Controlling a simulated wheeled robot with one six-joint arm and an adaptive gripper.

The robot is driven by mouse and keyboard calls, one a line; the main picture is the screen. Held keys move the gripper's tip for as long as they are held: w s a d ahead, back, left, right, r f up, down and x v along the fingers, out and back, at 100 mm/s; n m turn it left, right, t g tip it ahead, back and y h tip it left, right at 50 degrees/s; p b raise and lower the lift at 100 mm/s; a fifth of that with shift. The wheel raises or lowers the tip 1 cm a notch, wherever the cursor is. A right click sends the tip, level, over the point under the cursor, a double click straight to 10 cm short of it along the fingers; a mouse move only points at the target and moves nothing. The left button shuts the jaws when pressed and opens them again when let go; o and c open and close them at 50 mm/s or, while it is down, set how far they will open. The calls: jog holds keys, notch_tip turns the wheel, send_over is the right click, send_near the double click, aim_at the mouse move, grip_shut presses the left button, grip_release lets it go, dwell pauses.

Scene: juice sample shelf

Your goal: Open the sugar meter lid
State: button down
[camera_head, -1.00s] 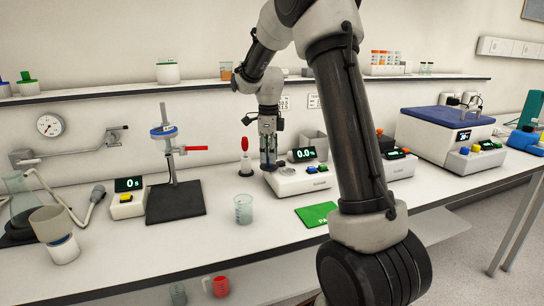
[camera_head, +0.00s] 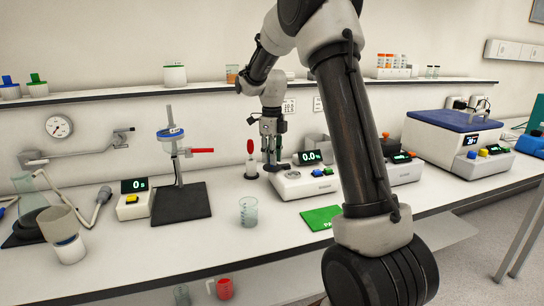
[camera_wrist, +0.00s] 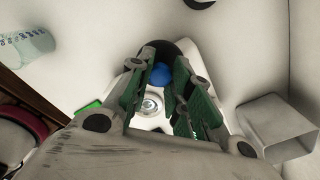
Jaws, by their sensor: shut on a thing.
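The sugar meter (camera_head: 305,186) is a white box on the bench with a green "0.0" display. A small round pale well shows on its top, and also in the wrist view (camera_wrist: 152,104). My gripper (camera_head: 272,165) points down at the meter's left end. In the wrist view my green-padded fingers (camera_wrist: 160,92) stand on either side of a dark rounded piece with a blue part (camera_wrist: 162,76), which looks like the meter's lid. They are shut on it. The fingers hide its edges, so its exact tilt cannot be told.
A red-topped stand (camera_head: 250,160) is close left of my gripper. A glass beaker (camera_head: 248,211) and a green mat (camera_head: 319,218) lie in front of the meter. A grey open box (camera_wrist: 278,125) is close behind it. A shelf (camera_head: 120,94) runs above.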

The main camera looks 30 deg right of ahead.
jog(key=c, duration=1.3)
grip_release()
jog(key=shift+o, duration=0.2)
jog(key=shift+r, duration=0.1)
notch_tip(320, 180, up, 12)
